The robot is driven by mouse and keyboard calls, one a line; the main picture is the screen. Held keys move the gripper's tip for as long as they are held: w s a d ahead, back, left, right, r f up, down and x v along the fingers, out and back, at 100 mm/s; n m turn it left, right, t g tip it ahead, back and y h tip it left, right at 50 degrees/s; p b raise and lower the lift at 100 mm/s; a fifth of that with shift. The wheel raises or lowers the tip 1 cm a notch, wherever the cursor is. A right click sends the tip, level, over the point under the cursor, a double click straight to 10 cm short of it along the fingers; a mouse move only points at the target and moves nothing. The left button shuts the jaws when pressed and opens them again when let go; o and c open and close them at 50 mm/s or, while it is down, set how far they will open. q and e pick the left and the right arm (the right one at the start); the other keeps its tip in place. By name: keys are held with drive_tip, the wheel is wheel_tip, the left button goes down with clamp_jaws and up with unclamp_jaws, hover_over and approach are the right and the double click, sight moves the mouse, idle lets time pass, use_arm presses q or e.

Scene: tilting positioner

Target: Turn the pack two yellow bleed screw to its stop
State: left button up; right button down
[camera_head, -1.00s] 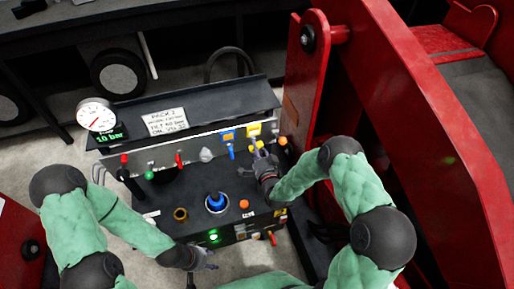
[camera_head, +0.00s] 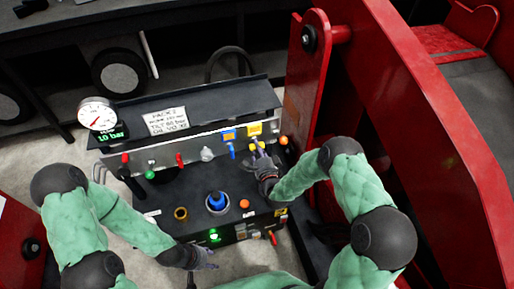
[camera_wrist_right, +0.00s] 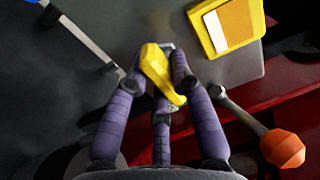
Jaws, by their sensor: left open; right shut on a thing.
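The yellow bleed screw (camera_wrist_right: 158,70) is a yellow knob with a curved lever, between the fingers of my right gripper (camera_wrist_right: 160,75) in the right wrist view. My right gripper is shut on it, with a finger on each side. In the head view the yellow screw (camera_head: 256,146) shows small at the right end of the panel, partly covered by my right gripper (camera_head: 261,156). My left gripper (camera_head: 208,258) is open and empty, low in front of the power pack (camera_head: 150,200).
A yellow tag (camera_wrist_right: 226,28) sits beside the screw, and an orange-tipped lever (camera_wrist_right: 282,148) is close to my right fingers. A red frame (camera_head: 310,85) rises on the right.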

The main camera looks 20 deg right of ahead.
drive_tip(key=c, duration=1.1)
unclamp_jaws()
drive_tip(key=shift+o, duration=0.2)
drive_tip(key=s, duration=1.2)
drive_tip(key=shift+d, duration=0.25)
